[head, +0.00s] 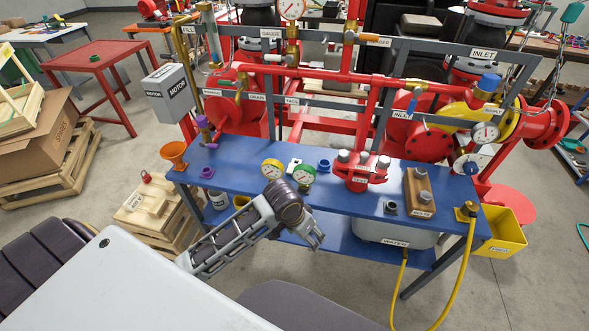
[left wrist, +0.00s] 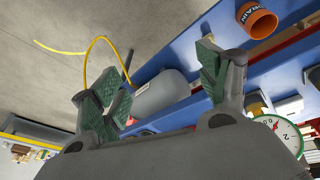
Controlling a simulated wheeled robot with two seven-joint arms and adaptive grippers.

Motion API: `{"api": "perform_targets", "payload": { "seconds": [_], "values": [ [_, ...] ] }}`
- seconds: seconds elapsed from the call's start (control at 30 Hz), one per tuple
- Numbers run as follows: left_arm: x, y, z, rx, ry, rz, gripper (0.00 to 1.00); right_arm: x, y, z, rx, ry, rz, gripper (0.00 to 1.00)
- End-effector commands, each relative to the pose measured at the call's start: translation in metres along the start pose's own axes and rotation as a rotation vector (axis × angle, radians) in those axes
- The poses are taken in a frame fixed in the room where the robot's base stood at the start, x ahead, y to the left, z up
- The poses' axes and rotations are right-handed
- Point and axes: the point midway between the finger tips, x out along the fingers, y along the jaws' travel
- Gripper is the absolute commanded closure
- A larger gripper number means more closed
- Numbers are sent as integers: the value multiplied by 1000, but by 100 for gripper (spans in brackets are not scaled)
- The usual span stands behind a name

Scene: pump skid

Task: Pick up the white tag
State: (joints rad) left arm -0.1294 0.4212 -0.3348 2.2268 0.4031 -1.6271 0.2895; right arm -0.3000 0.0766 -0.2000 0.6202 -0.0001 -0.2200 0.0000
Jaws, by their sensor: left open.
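A small white piece with a dark spot (head: 294,163), which looks like the white tag, lies on the blue bench (head: 345,203) behind two dial gauges. I cannot make out the tag in the left wrist view. My left gripper (head: 317,238) is over the bench's front edge, nearer to me than the white piece and apart from it. In the left wrist view its two green-padded fingers (left wrist: 158,82) are spread with nothing between them. My right gripper is not in view.
The yellow gauge (head: 272,169) and green gauge (head: 304,174) stand close in front of the white piece. A blue fitting (head: 324,165) and red valve block (head: 360,172) are to its right. Red pipework (head: 340,77) rises behind. A yellow hose (head: 463,265) hangs at the right.

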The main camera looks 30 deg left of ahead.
Motion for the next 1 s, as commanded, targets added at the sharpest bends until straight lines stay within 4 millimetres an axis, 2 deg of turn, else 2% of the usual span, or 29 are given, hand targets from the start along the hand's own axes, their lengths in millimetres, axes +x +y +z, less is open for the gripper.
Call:
{"api": "perform_targets", "payload": {
  "seconds": [0.47, 0.77, 1.0],
  "values": [
    [-1, -32, -37, -45, -86, -22, 25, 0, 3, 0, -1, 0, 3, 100],
    [-11, -69, -58, -122, -145, -62, 25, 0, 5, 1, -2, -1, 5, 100],
    [-27, -105, -74, -209, -185, -101, 25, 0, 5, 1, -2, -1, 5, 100]
  ]
}}
